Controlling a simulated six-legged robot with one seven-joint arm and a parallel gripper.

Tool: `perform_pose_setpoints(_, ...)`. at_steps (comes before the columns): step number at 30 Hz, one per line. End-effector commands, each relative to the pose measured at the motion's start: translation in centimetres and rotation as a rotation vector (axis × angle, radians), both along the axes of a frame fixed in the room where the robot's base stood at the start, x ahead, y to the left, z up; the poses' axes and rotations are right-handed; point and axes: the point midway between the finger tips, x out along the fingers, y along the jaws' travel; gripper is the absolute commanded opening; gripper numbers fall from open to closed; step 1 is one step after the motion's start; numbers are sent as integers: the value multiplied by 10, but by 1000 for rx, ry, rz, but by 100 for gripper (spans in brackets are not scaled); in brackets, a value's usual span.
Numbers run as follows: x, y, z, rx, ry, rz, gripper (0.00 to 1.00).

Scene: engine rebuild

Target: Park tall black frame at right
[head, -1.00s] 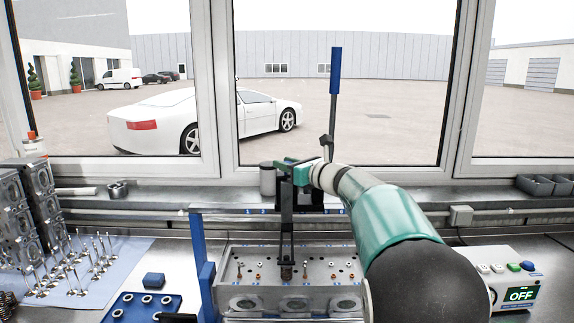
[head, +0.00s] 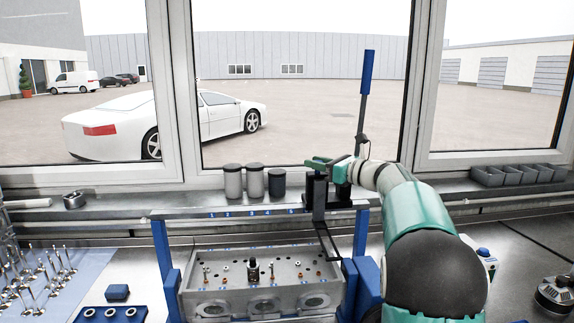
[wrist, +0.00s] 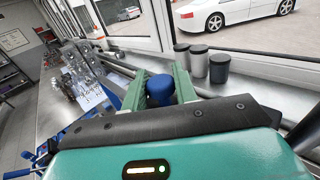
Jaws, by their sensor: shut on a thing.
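The tall black frame (head: 319,205) stands at the right end of the blue numbered rail (head: 230,213), close to the right upright. Its lower arm reaches down toward the right end of the cylinder head (head: 262,296). A lever with a blue handle (head: 367,72) stands up, slightly tilted, behind my wrist. My gripper (head: 322,163) is shut at the frame's top. In the wrist view, a blue round-topped grip (wrist: 159,89) sits between my green fingers. A dark spring-like part (head: 252,270) stands on the head, apart from the frame. The exact contact under my fingers is hidden.
Several canisters (head: 255,182) stand on the sill left of the frame. The blue right upright (head: 361,235) is close beside it. Grey bins (head: 517,174) stand on the sill at right.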

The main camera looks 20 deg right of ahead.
Motion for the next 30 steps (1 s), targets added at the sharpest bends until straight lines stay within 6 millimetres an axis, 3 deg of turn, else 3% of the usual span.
perform_pose_setpoints(1,-3,-18,-2,-1,2,-7,0)
perform_pose_setpoints(3,-6,-34,-2,-1,1,-7,0)
perform_pose_setpoints(9,-12,-63,-2,0,1,-4,0)
perform_pose_setpoints(24,-15,-76,-1,-1,1,-7,0)
perform_pose_setpoints(25,-15,-76,-1,-1,1,-8,30)
perform_pose_setpoints(27,-15,-76,-1,-1,1,-8,44)
perform_pose_setpoints(30,-15,-75,-1,-1,1,-6,47)
